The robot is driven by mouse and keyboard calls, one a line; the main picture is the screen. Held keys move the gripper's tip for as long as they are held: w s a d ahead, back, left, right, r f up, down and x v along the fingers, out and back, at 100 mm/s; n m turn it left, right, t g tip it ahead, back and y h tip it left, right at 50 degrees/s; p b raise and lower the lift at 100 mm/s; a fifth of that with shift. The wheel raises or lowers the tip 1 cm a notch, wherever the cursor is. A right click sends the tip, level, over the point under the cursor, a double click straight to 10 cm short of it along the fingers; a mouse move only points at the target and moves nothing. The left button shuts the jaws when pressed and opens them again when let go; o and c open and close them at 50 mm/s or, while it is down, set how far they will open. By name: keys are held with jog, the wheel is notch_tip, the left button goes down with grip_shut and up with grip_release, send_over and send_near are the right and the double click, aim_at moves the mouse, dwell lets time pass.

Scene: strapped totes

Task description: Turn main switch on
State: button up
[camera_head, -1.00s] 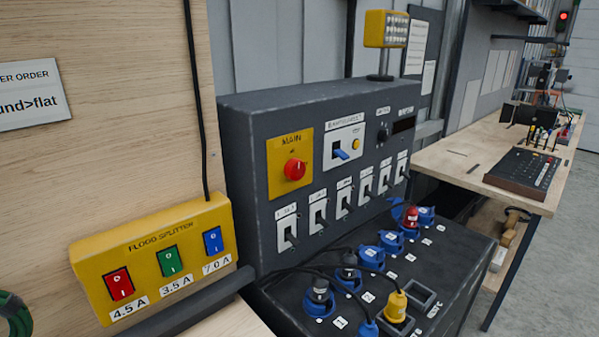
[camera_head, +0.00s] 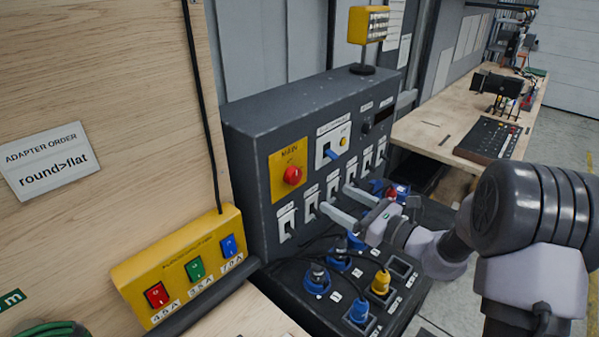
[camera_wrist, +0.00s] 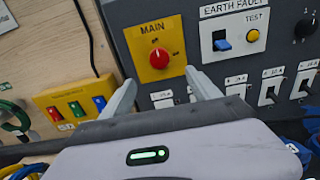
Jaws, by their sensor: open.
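The main switch (camera_head: 292,175) is a red round knob on a yellow plate marked MAIN, at the left of the dark grey panel's front. In the wrist view the red knob (camera_wrist: 159,58) shows beyond and a little above the fingertips, roughly between them. My gripper (camera_head: 343,205) is open and empty in front of the panel, lower and to the right of the knob in the head view. Its two grey fingers (camera_wrist: 163,82) are spread apart in the wrist view. No contact with the knob shows.
The earth fault unit (camera_head: 333,142) with a blue lever sits right of the knob. A row of breaker switches (camera_head: 311,207) runs below. Blue sockets with plugs and cables (camera_head: 318,280) lie under my arm. A yellow splitter box (camera_head: 180,266) stands at left.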

aim_at(297, 178)
jog(key=x, duration=1.4)
jog(key=c, duration=1.4)
jog(key=shift+p, duration=0.35)
